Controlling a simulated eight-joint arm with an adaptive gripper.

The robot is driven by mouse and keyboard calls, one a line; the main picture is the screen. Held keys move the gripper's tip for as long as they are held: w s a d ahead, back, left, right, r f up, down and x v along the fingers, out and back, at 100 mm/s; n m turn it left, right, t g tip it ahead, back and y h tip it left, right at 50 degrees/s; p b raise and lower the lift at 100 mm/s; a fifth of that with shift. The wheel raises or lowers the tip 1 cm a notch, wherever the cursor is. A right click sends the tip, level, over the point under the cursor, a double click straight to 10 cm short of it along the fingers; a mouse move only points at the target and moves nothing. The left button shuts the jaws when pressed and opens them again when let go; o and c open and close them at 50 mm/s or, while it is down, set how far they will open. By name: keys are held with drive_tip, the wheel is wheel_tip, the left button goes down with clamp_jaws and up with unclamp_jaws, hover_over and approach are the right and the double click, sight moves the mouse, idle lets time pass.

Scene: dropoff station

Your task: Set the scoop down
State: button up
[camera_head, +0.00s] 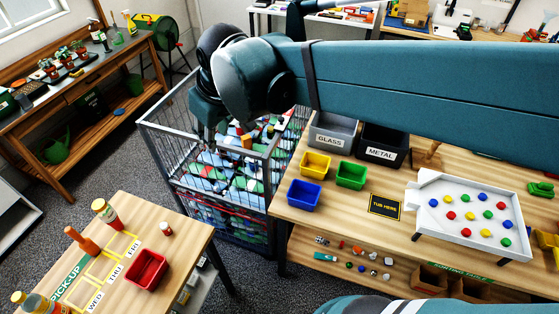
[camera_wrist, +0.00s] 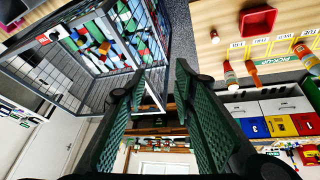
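My gripper (camera_head: 212,128) hangs over the wire cage (camera_head: 160,142) in the head view. In the wrist view its two green ribbed fingers (camera_wrist: 159,72) stand apart, with a clear gap and nothing visibly held between them. I cannot make out a scoop for certain in either view. A small green object (camera_head: 541,188) lies at the right end of the sorting table, its kind unclear. The cage is full of mixed colourful pieces.
The sorting table has yellow (camera_head: 316,165), green (camera_head: 351,175) and blue (camera_head: 304,194) bins, GLASS (camera_head: 331,131) and METAL (camera_head: 382,151) boxes, and a white peg board (camera_head: 428,190). The pick-up table (camera_head: 185,238) holds a red tray (camera_head: 147,268) and bottles. My arm hides the back.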

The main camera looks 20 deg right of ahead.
drive_tip(key=s+d+f+m+t, duration=0.1)
drive_tip(key=s+d+f+m, duration=0.1)
drive_tip(key=s+d, duration=0.4)
drive_tip(key=s+d+f+m+t+h, duration=0.1)
drive_tip(key=s+d+f+m, duration=0.1)
drive_tip(key=s+d, duration=0.4)
drive_tip(key=shift+s+d+f+m, duration=0.4)
drive_tip(key=shift+s+m, duration=0.1)
drive_tip(key=shift+m, duration=0.1)
wheel_tip(320, 180, down, 12)
drive_tip(key=b, duration=1.1)
drive_tip(key=shift+r+b, duration=0.2)
drive_tip(key=shift+b, duration=0.2)
